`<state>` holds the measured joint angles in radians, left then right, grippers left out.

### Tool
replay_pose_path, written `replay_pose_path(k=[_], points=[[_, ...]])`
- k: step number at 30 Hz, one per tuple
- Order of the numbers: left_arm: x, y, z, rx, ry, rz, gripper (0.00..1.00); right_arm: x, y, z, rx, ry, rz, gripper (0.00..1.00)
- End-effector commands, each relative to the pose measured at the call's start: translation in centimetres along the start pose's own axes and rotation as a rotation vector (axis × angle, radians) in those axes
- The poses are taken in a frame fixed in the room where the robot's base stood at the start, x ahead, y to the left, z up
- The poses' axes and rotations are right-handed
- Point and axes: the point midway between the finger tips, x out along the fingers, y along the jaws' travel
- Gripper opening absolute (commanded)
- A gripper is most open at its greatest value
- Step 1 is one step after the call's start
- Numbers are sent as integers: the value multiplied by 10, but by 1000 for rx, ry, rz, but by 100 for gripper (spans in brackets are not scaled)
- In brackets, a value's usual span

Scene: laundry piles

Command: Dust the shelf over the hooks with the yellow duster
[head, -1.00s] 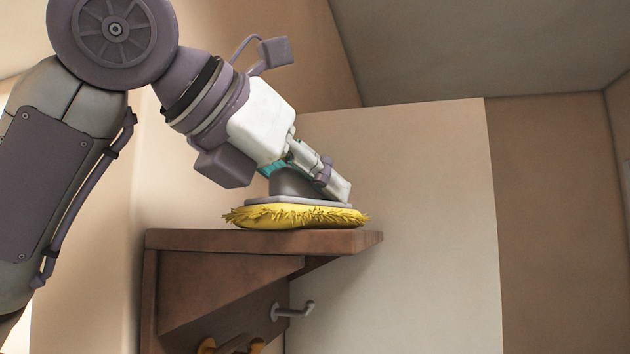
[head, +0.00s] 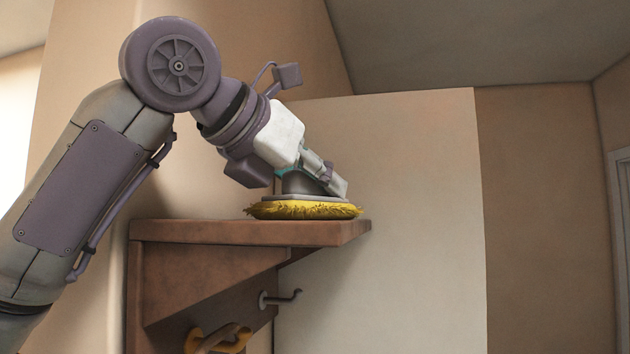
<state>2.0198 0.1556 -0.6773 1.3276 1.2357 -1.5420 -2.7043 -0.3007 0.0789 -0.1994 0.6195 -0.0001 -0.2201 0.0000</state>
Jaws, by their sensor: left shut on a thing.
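The yellow duster (head: 303,211) has a shaggy yellow pad under a grey plate and a grey grip. It lies flat on top of the brown wooden shelf (head: 190,231), towards the shelf's right end. My left gripper (head: 318,180) comes down from the upper left and is shut on the duster's grey grip. A grey hook (head: 281,298) sticks out below the shelf. My right gripper is not in view.
A yellow-orange item (head: 222,341) hangs at the lower edge of the picture, under the shelf. A pale wall panel (head: 400,200) stands behind the shelf's right end. The shelf top left of the duster looks clear.

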Motion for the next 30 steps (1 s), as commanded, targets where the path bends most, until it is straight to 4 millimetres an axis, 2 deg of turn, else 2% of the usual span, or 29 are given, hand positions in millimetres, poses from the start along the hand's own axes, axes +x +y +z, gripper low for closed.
replay_pose_path(k=[12, 20, 30], points=[[26, 13, 11, -1, 2, -2, 0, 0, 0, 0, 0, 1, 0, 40], [34, 18, 14, -1, 3, 0, 0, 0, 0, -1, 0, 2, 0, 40], [59, 30, 21, -4, 5, -1, 0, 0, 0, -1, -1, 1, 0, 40]])
